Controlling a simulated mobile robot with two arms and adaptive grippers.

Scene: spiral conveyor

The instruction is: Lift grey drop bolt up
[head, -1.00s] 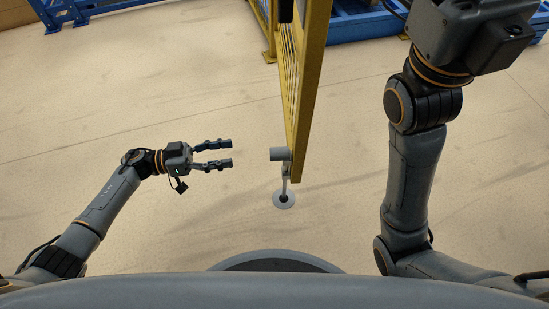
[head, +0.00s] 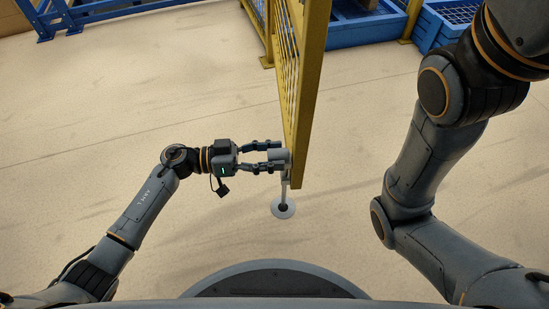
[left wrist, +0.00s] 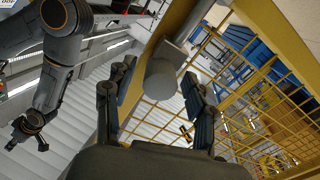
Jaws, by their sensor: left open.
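The grey drop bolt (head: 285,181) is on the end of the yellow gate. Its rod runs down toward a round plate (head: 283,207) on the floor, and its grey cylindrical handle (head: 279,156) sticks out to the left. My left gripper (head: 272,156) is open, with its fingers on either side of the handle. In the left wrist view the handle (left wrist: 161,80) shows end-on between the two spread fingers (left wrist: 158,100). I cannot tell whether either finger touches it. My right arm is at the right of the head view, its gripper out of frame.
The yellow mesh gate (head: 312,95) stands just right of my left gripper and runs away from me. Blue crates (head: 440,22) stand at the far right, and a blue frame (head: 75,18) at the far left. The floor on the left is clear.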

